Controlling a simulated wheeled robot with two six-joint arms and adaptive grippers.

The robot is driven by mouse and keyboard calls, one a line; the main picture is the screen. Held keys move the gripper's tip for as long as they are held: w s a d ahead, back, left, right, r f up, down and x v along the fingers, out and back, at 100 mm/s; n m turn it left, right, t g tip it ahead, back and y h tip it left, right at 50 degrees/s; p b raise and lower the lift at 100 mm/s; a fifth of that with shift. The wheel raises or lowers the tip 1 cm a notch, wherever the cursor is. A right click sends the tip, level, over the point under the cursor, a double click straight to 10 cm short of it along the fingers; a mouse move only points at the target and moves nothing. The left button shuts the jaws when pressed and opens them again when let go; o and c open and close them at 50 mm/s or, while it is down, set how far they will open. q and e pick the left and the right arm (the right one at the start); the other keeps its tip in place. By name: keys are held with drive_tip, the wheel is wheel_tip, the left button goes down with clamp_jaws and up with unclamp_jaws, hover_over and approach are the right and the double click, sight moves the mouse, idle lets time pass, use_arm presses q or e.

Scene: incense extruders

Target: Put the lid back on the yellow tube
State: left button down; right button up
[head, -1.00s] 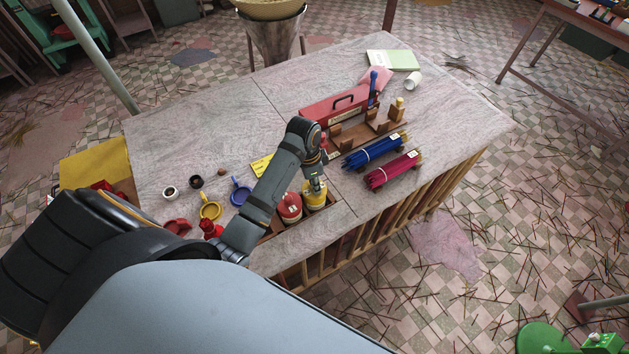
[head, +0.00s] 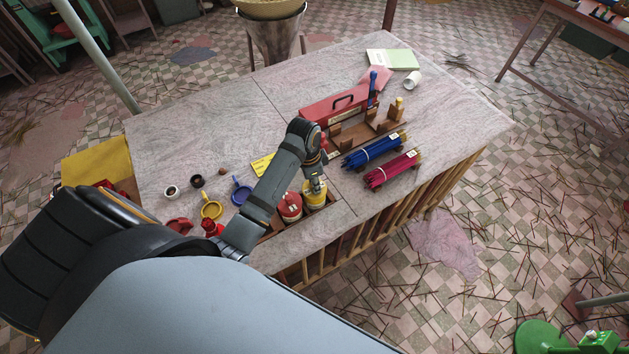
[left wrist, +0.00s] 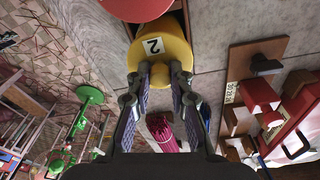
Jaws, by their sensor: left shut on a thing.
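My left gripper (head: 320,172) points down over the yellow tube (head: 314,199) in the wooden rack at the table's near edge. In the left wrist view the gripper (left wrist: 162,72) is shut on the small knob of the yellow lid (left wrist: 167,35), which bears a white label "2". The lid is at the top of the yellow tube, in line with it. I cannot tell whether it is fully seated, as the lid hides the joint. My right gripper is not in view.
A red capped tube (head: 289,207) stands right beside the yellow one. Blue bundled sticks (head: 374,150) and crimson bundled sticks (head: 393,170) lie to the right. Yellow (head: 211,210) and blue (head: 241,194) ringed pieces lie left.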

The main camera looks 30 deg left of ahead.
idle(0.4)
use_arm(q)
drive_tip(key=c, duration=0.7)
unclamp_jaws()
drive_tip(key=shift+o, duration=0.2)
drive_tip(key=shift+r, duration=0.1)
wheel_tip(320, 180, up, 5)
drive_tip(key=p, duration=0.5)
drive_tip(key=shift+f+p, duration=0.2)
drive_tip(key=shift+p, duration=0.1)
drive_tip(key=shift+r, duration=1.1)
clamp_jaws()
